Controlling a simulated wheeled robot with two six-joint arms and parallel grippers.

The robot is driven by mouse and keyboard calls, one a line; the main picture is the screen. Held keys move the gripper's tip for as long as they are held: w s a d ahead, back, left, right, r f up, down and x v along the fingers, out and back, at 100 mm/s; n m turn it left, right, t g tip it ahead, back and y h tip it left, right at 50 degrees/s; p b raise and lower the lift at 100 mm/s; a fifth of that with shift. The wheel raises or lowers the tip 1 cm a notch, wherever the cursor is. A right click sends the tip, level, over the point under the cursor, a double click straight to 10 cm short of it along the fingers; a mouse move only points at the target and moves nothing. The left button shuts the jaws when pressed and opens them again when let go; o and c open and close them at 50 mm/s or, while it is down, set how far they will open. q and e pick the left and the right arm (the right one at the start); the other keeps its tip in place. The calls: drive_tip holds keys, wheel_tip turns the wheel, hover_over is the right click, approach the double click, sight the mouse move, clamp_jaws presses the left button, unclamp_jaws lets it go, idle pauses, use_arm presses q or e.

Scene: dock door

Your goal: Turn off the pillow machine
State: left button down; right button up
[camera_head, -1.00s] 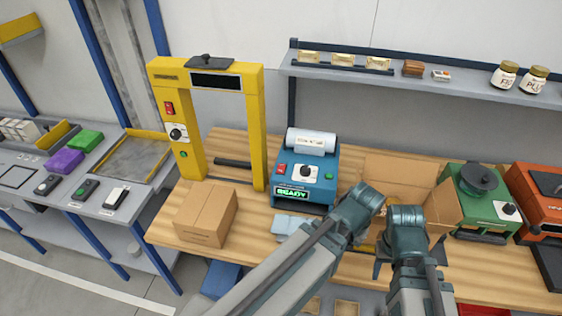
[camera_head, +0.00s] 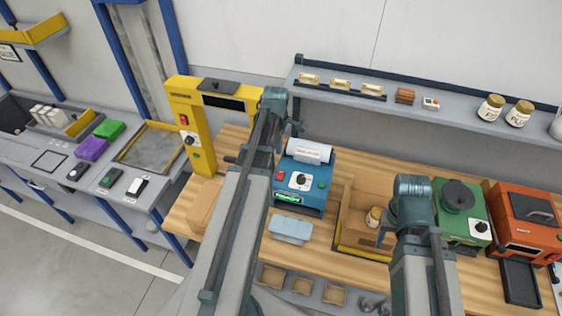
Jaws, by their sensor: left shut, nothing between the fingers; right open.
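The blue machine (camera_head: 314,200), apparently the pillow machine, stands on the wooden bench with a white film roll (camera_head: 308,152) on top. Its front has a red switch (camera_head: 280,176), a white dial plate (camera_head: 299,181), a green button (camera_head: 321,185) and a lit green display (camera_head: 289,197). Light blue pillows (camera_head: 290,229) lie in front of it. My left gripper (camera_head: 297,129) is shut and empty, above and behind the film roll, partly hidden by its wrist. My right gripper (camera_head: 382,236) is open by the cardboard box, partly hidden by its arm.
A yellow arch (camera_head: 203,134) stands left, behind a closed carton. Green (camera_head: 458,225) and orange (camera_head: 526,228) machines stand right. A shelf (camera_head: 430,108) runs above.

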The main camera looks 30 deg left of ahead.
sight(280, 172)
use_arm(q)
drive_tip(key=shift+a+r, duration=0.1)
drive_tip(key=shift+a, duration=0.15)
drive_tip(key=f+b, duration=0.4)
drive_tip(key=w+f+b, duration=0.1)
drive_tip(key=f+b, duration=0.9)
drive_tip(key=shift+w+a, duration=0.15)
drive_tip(key=shift+w, duration=0.2)
